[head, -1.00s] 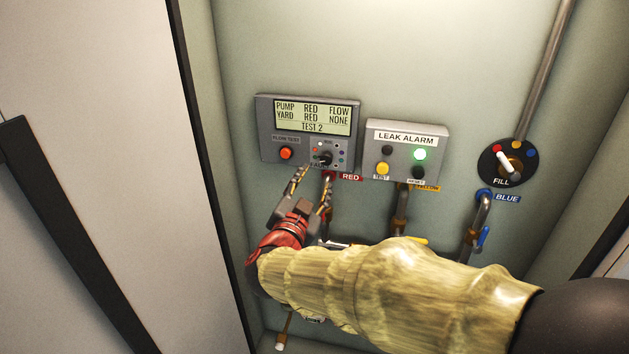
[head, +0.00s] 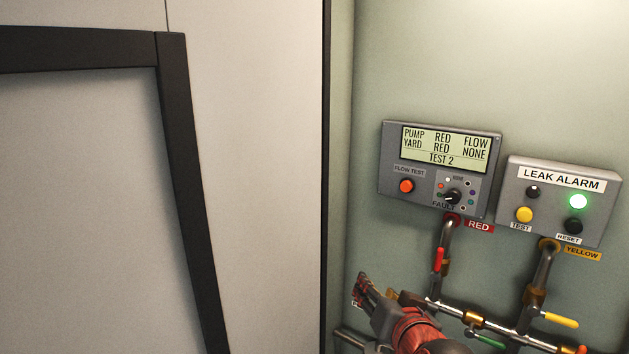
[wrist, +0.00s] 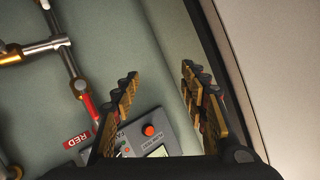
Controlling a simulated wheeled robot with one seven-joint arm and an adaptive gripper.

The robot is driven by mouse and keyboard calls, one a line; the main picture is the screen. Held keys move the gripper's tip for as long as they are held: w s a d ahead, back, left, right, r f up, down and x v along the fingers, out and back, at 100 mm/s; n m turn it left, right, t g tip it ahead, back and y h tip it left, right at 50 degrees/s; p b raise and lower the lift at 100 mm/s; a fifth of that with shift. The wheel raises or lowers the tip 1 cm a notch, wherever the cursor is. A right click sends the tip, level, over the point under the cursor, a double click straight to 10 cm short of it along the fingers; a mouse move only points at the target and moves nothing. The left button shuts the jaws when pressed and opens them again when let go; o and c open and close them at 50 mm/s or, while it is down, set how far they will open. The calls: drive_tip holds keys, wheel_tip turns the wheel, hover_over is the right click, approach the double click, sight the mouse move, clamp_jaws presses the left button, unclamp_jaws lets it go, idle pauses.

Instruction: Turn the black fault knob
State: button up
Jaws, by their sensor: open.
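The black fault knob (head: 453,196) sits on the lower right of a grey panel (head: 392,170), ringed by small coloured dots and labelled FAULT. A light mark on it seems to point left; its exact setting is too small to tell. The panel's display (head: 443,148) reads PUMP RED FLOW, YARD RED NONE, TEST 2. My gripper (head: 374,286) is below and left of the panel, apart from the knob. In the wrist view my gripper (wrist: 160,72) is open and empty, its fingers spread. There the panel (wrist: 133,125) shows partly behind the left finger, and the knob cannot be made out.
An orange flow test button (head: 406,186) is left of the knob. The leak alarm box (head: 516,190), with a lit green lamp (head: 578,201), is to the right. Pipes with a red valve handle (head: 439,259) run below. A bay side wall edge (head: 327,150) stands close at left.

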drive_tip(key=s+d+f+n+g+b, duration=0.1)
drive_tip(key=s+d+f+g+b, duration=0.1)
drive_tip(key=s+f+b, duration=0.2)
drive_tip(key=s+d+f+n+g+b, duration=0.1)
drive_tip(key=s+d+f+g+b, duration=0.1)
drive_tip(key=s+f, duration=0.9)
drive_tip(key=s+d+f+n+g+h+b, duration=0.1)
drive_tip(key=s+d+f+g+b, duration=0.1)
drive_tip(key=s+f+g+b, duration=0.2)
drive_tip(key=s+f+b, duration=0.2)
drive_tip(key=s+f, duration=0.2)
drive_tip(key=f, duration=0.2)
drive_tip(key=shift+s+d+b, duration=0.15)
drive_tip(key=shift+s+b, duration=0.1)
drive_tip(key=shift+b, duration=0.15)
